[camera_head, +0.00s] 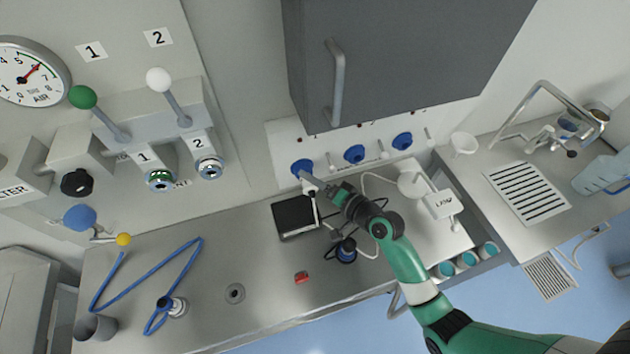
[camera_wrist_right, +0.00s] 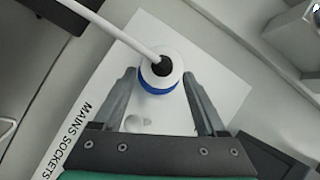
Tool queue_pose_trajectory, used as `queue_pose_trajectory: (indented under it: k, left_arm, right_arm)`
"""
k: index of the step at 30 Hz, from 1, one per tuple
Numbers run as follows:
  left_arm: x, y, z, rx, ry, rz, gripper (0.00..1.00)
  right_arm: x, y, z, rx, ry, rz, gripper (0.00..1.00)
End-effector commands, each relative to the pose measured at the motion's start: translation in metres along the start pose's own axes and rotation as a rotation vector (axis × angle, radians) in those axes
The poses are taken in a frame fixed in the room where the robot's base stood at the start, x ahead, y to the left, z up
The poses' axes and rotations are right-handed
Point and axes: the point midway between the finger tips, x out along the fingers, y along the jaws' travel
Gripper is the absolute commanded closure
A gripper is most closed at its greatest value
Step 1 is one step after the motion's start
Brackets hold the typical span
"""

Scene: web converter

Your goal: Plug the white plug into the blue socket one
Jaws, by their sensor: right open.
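The white plug (camera_wrist_right: 160,72), a round white body with a black centre and a white cable, sits against a blue socket in the wrist view, whose blue rim (camera_wrist_right: 158,90) shows below it. It appears seated, but I cannot see how deep. My right gripper (camera_wrist_right: 162,88) is open, with one finger on each side of the plug and visible gaps. In the head view my right gripper (camera_head: 308,182) is at the leftmost blue socket (camera_head: 301,166) of three on the wall panel, and the plug is hard to make out there. My left gripper is not in view.
Two more blue sockets (camera_head: 354,153) (camera_head: 402,141) lie to the right, under a grey cabinet (camera_head: 390,60). A black tray (camera_head: 283,222), a small red object (camera_head: 301,278) and a blue hose (camera_head: 170,256) lie on the steel bench (camera_head: 215,317). A white device (camera_head: 440,204) stands right.

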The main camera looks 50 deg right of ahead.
Motion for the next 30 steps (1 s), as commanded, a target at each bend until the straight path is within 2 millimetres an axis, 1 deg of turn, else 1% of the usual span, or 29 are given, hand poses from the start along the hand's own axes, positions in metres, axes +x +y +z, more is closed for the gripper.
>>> queue_pose_trajectory:
  k: [2, 5, 8, 12, 15, 18, 22, 30]
  left_arm:
    - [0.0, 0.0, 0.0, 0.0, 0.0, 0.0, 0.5]
    - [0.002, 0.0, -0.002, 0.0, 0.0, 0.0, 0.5]
    - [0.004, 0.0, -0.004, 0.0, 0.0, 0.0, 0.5]
    - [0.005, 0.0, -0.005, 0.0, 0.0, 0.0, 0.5]
    - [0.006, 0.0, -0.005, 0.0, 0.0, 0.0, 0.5]
    - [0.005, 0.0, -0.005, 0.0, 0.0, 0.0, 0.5]
    - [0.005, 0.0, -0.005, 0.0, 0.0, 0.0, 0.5]
    - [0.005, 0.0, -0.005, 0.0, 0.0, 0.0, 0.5]
  right_arm:
    - [-0.002, 0.0, 0.0, 0.0, 0.0, 0.0, 0.26]
    - [-0.013, 0.001, 0.0, 0.0, 0.0, 0.002, 0.26]
    - [-0.033, 0.0, -0.001, 0.001, 0.002, 0.002, 0.26]
    - [-0.067, 0.001, -0.001, 0.002, 0.003, 0.002, 0.26]
    - [-0.089, 0.001, 0.0, 0.002, 0.002, 0.002, 0.26]
    - [-0.105, 0.001, -0.001, 0.002, 0.002, 0.002, 0.26]
    - [-0.115, 0.0, 0.0, 0.0, 0.001, 0.0, 0.26]
    - [-0.116, 0.0, 0.0, 0.0, 0.0, -0.001, 0.26]
